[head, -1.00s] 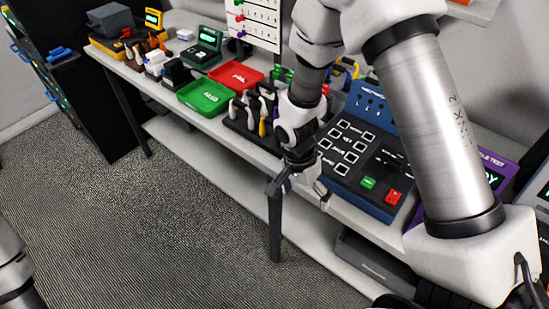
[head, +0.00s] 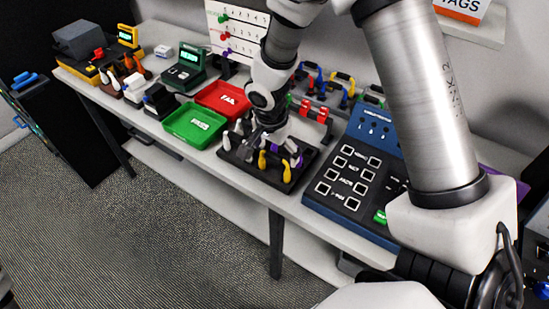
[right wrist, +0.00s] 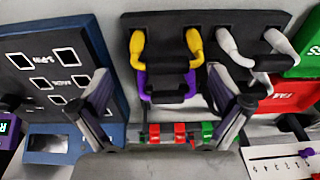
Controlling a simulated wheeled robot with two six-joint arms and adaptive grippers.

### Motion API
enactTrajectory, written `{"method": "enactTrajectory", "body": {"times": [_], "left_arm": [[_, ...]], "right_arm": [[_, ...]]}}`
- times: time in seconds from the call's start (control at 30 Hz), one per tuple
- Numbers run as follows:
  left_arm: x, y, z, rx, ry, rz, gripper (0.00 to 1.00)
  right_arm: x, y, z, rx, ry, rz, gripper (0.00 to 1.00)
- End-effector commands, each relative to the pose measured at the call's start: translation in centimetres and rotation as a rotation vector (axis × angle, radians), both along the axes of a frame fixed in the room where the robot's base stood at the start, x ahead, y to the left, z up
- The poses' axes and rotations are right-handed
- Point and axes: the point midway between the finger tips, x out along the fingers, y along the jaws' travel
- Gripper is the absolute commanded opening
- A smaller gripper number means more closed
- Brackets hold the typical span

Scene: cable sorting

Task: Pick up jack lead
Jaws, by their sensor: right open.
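Several short leads stand in a black rack (head: 262,175) on the bench. In the right wrist view the rack (right wrist: 205,20) holds a yellow-ended lead (right wrist: 138,45), a white-ended lead (right wrist: 228,42) and a purple-ended lead (right wrist: 145,85), each with a dark middle. I cannot tell which one is the jack lead. My right gripper (head: 262,140) is above the rack and partly hides it. In the wrist view its open fingers (right wrist: 170,112) are apart on either side of the purple-ended lead, with nothing visibly gripped. My left gripper is out of view.
A blue panel (head: 350,175) with square sockets stands right of the rack. A green tray (head: 192,125) and a red tray (head: 225,98) lie to its left. A stand with red clips (head: 312,110) is behind. The bench front edge is close to the rack.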

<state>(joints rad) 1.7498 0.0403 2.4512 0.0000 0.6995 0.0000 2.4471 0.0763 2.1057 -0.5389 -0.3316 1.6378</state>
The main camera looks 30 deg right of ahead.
Motion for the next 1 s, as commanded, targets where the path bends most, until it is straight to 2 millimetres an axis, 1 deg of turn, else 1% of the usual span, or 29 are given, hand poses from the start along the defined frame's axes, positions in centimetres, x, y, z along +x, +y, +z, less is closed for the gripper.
{"method": "enactTrajectory", "body": {"times": [0.03,0.13,0.37,0.4,0.47,0.5,0.53,0.87,1.0], "left_arm": [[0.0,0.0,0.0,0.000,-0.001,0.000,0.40],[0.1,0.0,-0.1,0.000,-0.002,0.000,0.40],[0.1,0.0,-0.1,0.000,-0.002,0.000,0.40],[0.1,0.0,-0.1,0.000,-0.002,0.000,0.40],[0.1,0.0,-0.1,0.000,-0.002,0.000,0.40],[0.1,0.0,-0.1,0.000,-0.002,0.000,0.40],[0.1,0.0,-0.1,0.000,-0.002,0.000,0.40],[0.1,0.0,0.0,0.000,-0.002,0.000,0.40],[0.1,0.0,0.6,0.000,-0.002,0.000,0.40]], "right_arm": [[-0.1,-0.2,-1.0,0.000,0.005,0.001,1.00],[0.1,-0.3,-2.3,0.000,0.002,0.001,1.00],[0.1,-0.3,-2.4,0.000,0.000,-0.001,1.00],[0.1,-0.3,-2.4,0.000,0.000,-0.001,0.86],[0.1,-0.3,-2.4,0.000,0.000,-0.001,0.65],[0.1,-0.3,-2.4,0.000,0.001,-0.001,0.50],[0.1,-0.3,-2.4,0.001,0.001,-0.001,0.46],[0.1,-0.3,-2.5,0.001,0.003,0.000,0.45],[0.2,-0.3,-1.9,0.000,0.002,0.002,0.45]]}}
